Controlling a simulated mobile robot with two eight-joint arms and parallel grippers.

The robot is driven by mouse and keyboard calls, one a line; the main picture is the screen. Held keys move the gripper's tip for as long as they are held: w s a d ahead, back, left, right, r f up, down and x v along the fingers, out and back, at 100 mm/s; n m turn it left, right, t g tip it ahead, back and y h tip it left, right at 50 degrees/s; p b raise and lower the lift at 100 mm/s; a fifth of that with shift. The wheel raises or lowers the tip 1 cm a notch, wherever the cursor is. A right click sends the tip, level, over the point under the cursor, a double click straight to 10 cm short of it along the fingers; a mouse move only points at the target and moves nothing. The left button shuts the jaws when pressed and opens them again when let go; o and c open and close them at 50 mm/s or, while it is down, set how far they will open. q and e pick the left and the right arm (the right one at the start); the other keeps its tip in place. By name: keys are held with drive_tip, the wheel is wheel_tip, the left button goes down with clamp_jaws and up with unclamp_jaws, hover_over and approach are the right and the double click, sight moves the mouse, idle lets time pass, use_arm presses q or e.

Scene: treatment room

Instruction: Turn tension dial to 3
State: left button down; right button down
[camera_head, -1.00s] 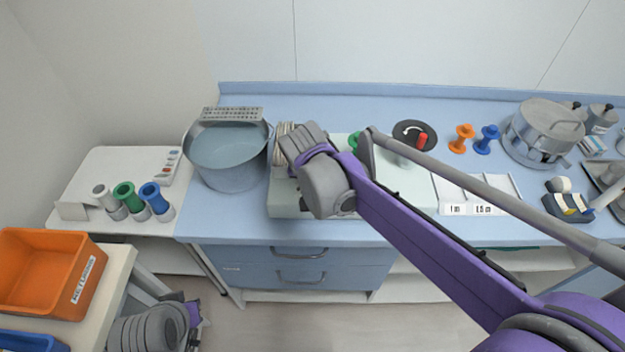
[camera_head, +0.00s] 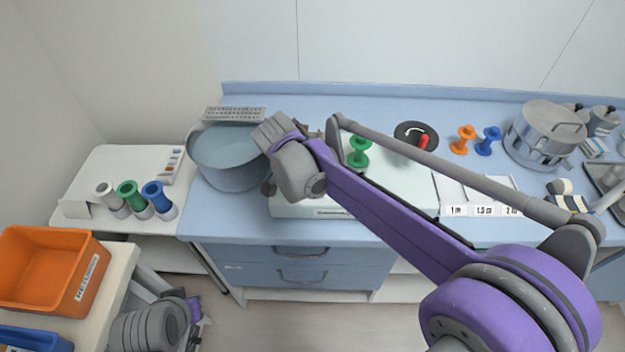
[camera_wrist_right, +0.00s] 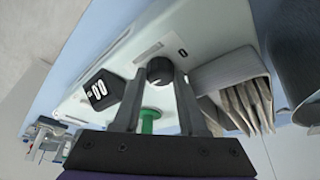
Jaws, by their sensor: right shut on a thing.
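A black round tension dial (camera_wrist_right: 159,68) sits on the pale machine (camera_wrist_right: 205,22), with a "0" mark beside it in the right wrist view. My right gripper (camera_wrist_right: 160,80) has one finger on each side of the dial and is shut on it. The dial's pointer is not readable. In the head view, the machine (camera_head: 400,190) stands on the blue counter. My right wrist and arm cover its left part, hiding the dial and fingertips. My left gripper is not visible.
A grey water basin (camera_head: 230,178) stands close left of my right wrist. A black box with white markings (camera_wrist_right: 100,90) is near the dial. Orange (camera_head: 462,140) and blue spools (camera_head: 487,141) stand right.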

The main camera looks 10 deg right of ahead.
idle(0.4)
drive_tip(key=shift+c, duration=2.3)
unclamp_jaws()
